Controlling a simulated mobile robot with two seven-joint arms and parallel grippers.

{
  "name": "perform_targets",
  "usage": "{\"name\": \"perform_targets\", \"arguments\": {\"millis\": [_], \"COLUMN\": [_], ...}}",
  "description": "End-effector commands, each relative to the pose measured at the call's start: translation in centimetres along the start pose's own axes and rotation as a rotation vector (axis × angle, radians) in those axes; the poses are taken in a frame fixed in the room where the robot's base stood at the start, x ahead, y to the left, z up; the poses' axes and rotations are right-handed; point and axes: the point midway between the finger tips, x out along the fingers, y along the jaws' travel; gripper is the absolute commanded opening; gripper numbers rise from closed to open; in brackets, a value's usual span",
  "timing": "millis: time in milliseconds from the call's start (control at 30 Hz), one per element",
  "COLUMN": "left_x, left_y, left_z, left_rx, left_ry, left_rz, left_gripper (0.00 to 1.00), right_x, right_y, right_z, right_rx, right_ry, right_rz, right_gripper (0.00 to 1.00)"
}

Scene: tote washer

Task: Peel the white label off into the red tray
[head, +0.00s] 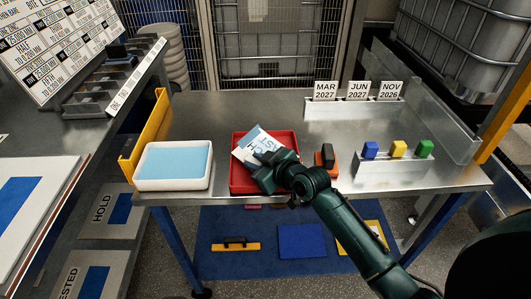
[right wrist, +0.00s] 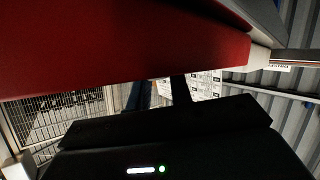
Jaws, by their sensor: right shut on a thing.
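The white label (head: 257,145), with blue patches and dark lettering, is at the red tray, tilted over its back left part. The red tray (head: 292,141) stands on the metal table. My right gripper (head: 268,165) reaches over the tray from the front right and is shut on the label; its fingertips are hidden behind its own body. In the right wrist view, a large red surface (right wrist: 110,45), seemingly the tray, fills the top, and the label cannot be made out. My left gripper is not in view.
A white tub with a light blue surface (head: 173,163) stands left of the tray. An orange and black block (head: 326,158) is close on its right. Blue, yellow and green blocks (head: 398,149) sit on a rack farther right. Date cards (head: 357,91) stand at the back.

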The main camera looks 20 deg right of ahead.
Motion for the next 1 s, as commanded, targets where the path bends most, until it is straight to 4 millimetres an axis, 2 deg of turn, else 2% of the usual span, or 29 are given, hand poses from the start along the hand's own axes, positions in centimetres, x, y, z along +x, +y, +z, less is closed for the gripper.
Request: {"name": "perform_targets", "arguments": {"millis": [433, 667, 1000], "left_x": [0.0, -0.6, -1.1], "left_y": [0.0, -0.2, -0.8], "left_z": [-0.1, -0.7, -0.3], "left_rx": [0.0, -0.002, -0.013], "left_ry": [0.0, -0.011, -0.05], "left_rz": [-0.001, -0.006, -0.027], "left_gripper": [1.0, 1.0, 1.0], "right_x": [-0.1, -0.5, -1.1], "right_y": [0.1, 0.3, 0.7], "right_z": [-0.1, -1.2, -2.8], "right_rx": [0.0, -0.001, -0.002], "right_ry": [0.0, 0.0, 0.0], "right_rz": [0.0, 0.0, 0.0], "right_gripper": [0.0, 0.0, 0.0]}}
